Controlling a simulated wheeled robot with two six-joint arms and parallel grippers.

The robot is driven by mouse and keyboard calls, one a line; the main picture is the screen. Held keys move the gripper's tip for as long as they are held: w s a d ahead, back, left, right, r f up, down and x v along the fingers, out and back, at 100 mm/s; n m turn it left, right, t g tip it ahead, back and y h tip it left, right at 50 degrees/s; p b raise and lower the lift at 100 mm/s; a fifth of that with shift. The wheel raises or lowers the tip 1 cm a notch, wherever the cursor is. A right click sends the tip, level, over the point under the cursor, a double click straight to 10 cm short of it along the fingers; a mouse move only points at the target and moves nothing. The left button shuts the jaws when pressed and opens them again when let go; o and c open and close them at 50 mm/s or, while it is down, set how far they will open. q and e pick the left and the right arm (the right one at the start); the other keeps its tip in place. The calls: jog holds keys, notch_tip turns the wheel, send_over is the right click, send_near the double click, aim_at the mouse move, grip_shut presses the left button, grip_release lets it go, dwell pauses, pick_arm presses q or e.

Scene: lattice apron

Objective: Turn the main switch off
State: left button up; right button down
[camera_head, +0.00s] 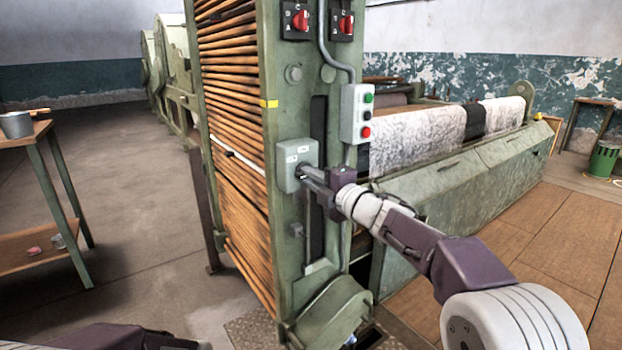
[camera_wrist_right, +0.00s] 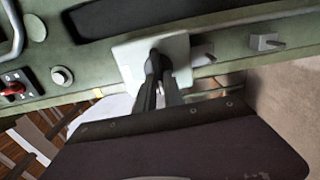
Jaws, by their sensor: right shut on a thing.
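The main switch box (camera_head: 294,154), a small grey-green box with pale labels, is mounted on the front of the green machine post. In the right wrist view its pale face (camera_wrist_right: 127,60) is partly covered by my fingers. My right gripper (camera_head: 306,172) reaches in from the right, its fingertips at the lower right of the box. In the right wrist view the gripper (camera_wrist_right: 155,62) is shut on the switch's handle, which the fingers hide. Part of my left gripper (camera_head: 165,341) shows at the bottom left edge, away from the box; its jaws are not clear.
Above are two red rotary knobs (camera_head: 300,20) (camera_head: 346,25) and a push-button box (camera_head: 357,113) with a conduit. A small grey fitting (camera_head: 296,230) sits below the switch box. Wooden slats (camera_head: 235,110) run left of the post. A table (camera_head: 35,130) stands far left; floor between is clear.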

jog(key=shift+f, duration=0.1)
jog(key=c, duration=1.5)
grip_release()
jog(key=shift+o, duration=0.2)
jog(key=p+v, duration=0.1)
jog(key=v, duration=0.8)
jog(key=shift+p, duration=0.35)
